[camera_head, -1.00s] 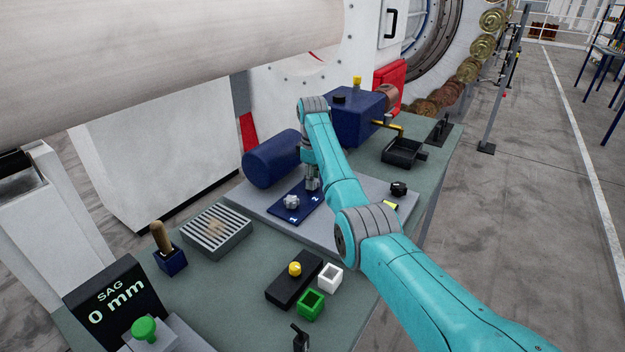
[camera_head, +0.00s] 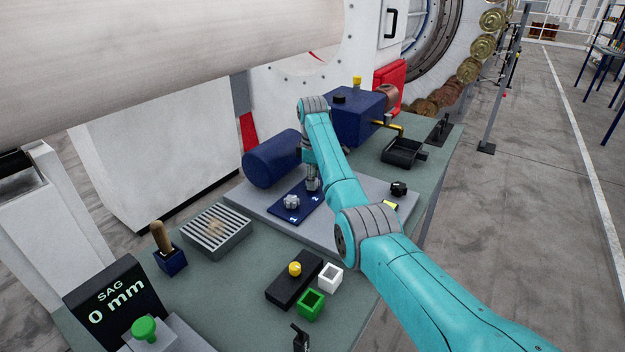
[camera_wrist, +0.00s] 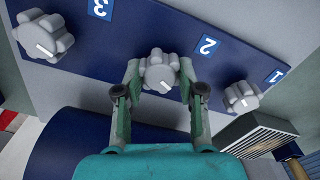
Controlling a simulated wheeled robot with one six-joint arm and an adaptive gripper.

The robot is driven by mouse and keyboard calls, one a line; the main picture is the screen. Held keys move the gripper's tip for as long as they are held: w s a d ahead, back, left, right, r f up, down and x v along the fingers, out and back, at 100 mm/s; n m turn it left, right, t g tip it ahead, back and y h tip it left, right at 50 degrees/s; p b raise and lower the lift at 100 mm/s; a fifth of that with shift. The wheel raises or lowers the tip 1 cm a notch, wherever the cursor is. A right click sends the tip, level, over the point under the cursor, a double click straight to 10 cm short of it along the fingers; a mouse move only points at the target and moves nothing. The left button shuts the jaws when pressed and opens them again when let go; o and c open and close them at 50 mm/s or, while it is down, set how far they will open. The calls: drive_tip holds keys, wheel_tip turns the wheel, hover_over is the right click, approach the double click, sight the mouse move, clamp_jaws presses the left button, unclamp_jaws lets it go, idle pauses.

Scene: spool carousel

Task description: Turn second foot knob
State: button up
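The second foot knob (camera_wrist: 160,72) is a grey lobed knob with a white mark, beside the label 2 on a blue panel (camera_wrist: 110,55). My gripper (camera_wrist: 160,74) has one finger on each side of it, both appearing to touch it. In the head view my gripper (camera_head: 313,183) points down at the panel and hides most of this knob. The knob by label 3 (camera_wrist: 45,38) is at the upper left in the wrist view, and the knob by label 1 (camera_wrist: 241,97) is at the right. Knob 1 also shows in the head view (camera_head: 291,202).
A blue cylinder (camera_head: 272,160) lies close behind the panel, with a blue box (camera_head: 357,118) further right. A slotted grey block (camera_head: 216,232) and a black block with a yellow knob (camera_head: 284,288) stand on the green bench. A display (camera_head: 112,298) reads SAG 0 mm.

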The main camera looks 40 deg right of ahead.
drive_tip(key=shift+o, duration=1.1)
drive_tip(key=shift+r, duration=3.75)
drive_tip(key=shift+s, duration=0.1)
